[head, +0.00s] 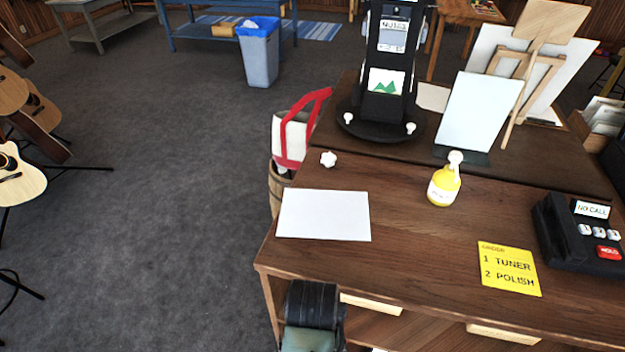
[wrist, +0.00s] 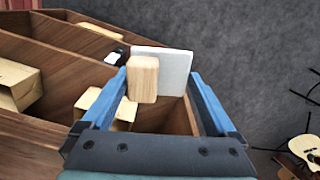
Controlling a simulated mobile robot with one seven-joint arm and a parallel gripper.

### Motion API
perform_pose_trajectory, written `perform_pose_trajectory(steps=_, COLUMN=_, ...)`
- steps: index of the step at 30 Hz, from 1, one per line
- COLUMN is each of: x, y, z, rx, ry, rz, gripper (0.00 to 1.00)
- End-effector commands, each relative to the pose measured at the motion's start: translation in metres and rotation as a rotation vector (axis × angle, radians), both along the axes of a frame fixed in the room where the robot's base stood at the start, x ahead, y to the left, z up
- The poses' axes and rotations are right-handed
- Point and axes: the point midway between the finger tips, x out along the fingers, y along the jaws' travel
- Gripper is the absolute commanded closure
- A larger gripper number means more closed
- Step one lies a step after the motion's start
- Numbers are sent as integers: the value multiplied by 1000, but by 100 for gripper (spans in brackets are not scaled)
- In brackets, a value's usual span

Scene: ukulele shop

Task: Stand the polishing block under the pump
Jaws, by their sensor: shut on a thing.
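My gripper (wrist: 158,78) shows in the wrist view, its two blue fingers shut on the polishing block (wrist: 176,72). The block has a pale grey, flat square part with a light wooden piece on its near side. It is held in front of the open wooden shelving. In the head view the pump is a yellow bottle (head: 443,187) with a white pump head, upright on the wooden counter (head: 400,255). In that view part of my arm shows at the bottom, at the counter's front left; the block and fingertips are hidden there.
A white sheet (head: 323,215) lies at the counter's left end, with a crumpled white piece (head: 328,159) behind it. A yellow order note (head: 509,269) and a black phone (head: 580,234) are at the right. Shelf compartments hold cardboard boxes (wrist: 105,108).

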Motion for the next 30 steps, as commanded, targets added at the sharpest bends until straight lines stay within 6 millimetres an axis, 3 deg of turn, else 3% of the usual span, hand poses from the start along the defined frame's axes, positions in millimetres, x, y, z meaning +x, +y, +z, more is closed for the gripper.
perform_pose_trajectory(steps=9, x=0, y=1, z=-26, rx=0, ry=-1, rz=9, gripper=63)
perform_pose_trajectory(steps=30, x=0, y=-1, z=-25, rx=0, ry=0, rz=2, gripper=63)
